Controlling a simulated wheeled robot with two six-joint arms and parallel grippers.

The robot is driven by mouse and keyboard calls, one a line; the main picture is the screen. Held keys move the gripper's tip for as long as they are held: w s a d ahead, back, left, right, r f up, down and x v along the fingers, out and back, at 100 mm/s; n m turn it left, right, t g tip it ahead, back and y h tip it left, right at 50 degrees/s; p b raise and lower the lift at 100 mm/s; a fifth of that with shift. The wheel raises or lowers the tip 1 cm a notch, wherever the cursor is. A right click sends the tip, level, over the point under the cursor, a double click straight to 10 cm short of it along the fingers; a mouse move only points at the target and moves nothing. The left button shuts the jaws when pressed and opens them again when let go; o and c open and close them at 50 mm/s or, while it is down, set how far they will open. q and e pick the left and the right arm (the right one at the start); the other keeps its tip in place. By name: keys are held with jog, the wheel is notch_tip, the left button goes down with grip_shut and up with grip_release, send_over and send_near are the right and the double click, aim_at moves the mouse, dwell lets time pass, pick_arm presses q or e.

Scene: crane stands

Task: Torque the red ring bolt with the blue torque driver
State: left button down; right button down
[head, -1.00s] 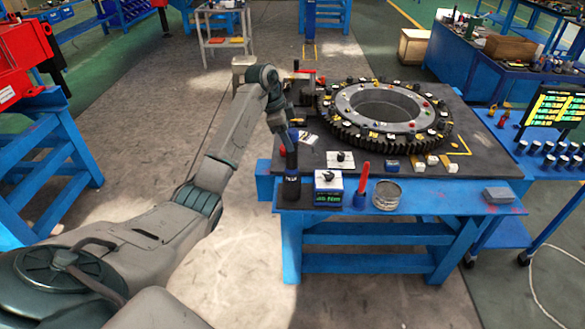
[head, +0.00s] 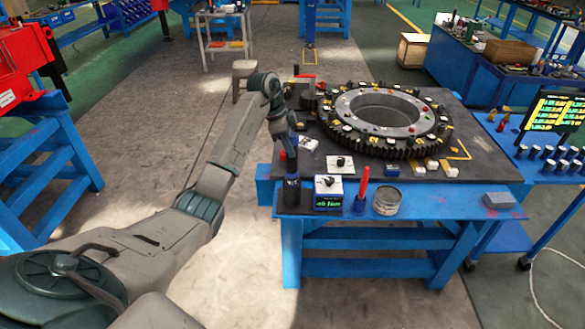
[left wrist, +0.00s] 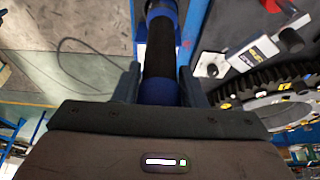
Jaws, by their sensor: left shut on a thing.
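The blue torque driver, blue and black, is between the fingers of my left gripper (head: 285,138), which is shut on it. In the left wrist view the driver (left wrist: 159,50) runs away from the camera between both fingers. In the head view it is partly hidden by the gripper and stands about upright over a black cylindrical holder (head: 291,191) at the table's front left corner. I cannot tell how far it sits in the holder. The big dark toothed ring (head: 350,140) lies on the table with several bolts; a small red bolt (head: 411,129) shows on its front right. My right gripper is out of view.
A box with a green readout (head: 328,199), a red-handled tool (head: 362,187) and a tin (head: 387,201) stand along the table's front edge. Small blocks (head: 432,164) lie before the ring. A grey block (head: 499,200) sits at the front right.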

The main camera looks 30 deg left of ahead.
aim_at(292, 135)
pick_arm(q)
jog(key=shift+r+p, duration=0.9)
jog(key=shift+r, duration=0.55)
jog(key=shift+r+p, duration=0.75)
jog(key=shift+r, duration=0.15)
jog(key=shift+r+p, duration=0.75)
jog(key=shift+r, duration=0.15)
jog(key=shift+r+p, duration=0.9)
jog(key=shift+r, duration=1.45)
